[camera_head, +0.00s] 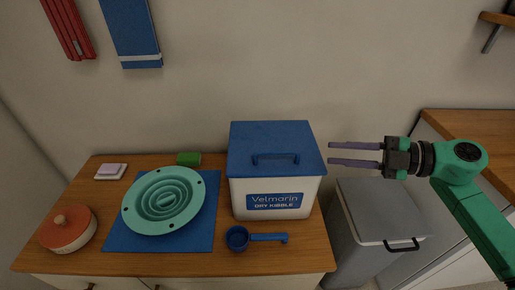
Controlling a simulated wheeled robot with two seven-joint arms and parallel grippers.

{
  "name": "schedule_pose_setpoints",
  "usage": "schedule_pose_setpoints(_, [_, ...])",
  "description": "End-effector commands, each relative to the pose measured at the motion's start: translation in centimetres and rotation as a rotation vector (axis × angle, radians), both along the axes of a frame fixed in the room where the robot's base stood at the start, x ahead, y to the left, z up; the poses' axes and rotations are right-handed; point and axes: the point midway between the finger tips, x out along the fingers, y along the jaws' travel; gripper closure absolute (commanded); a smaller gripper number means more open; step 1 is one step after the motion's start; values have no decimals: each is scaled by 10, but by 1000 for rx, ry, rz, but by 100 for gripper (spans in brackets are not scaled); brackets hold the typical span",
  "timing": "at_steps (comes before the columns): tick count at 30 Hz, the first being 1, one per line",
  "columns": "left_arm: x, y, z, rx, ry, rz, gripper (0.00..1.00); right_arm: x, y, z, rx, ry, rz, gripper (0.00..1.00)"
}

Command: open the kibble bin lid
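The kibble bin (238,200) is a white box labelled "Velmarin Dry Kibble", standing at the right end of the wooden counter. Its blue lid (270,133) lies flat and shut on top, with a blue handle (275,158) near the front edge. My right gripper (331,153) is just right of the lid, its two purple fingers apart and pointing left towards it. Nothing is between the fingers, and I cannot tell its exact height against the lid. My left gripper is not in the view.
A blue scoop (238,238) lies in front of the bin. A teal slow-feeder bowl (164,200) sits on a blue mat (130,240) to the left. A lidded pot (68,230) is at far left. A grey bin (385,208) stands right of the counter, below my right arm.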

Motion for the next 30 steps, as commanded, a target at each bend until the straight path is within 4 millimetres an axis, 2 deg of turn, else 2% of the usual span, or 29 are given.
schedule_pose_setpoints(5, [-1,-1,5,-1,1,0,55,2,15,-3,-14,9,20,73])
schedule_pose_setpoints(11, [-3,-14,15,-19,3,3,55,19,62,-11,-9,6,22,73])
schedule_pose_setpoints(15, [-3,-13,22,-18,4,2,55,32,97,-20,-9,7,20,73])
schedule_pose_setpoints(19, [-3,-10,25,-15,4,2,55,41,121,-28,-10,7,20,73])
schedule_pose_setpoints(24, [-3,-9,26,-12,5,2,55,45,133,-33,-13,8,19,73])
schedule_pose_setpoints(30, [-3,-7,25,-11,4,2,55,45,134,-33,-13,8,19,73])
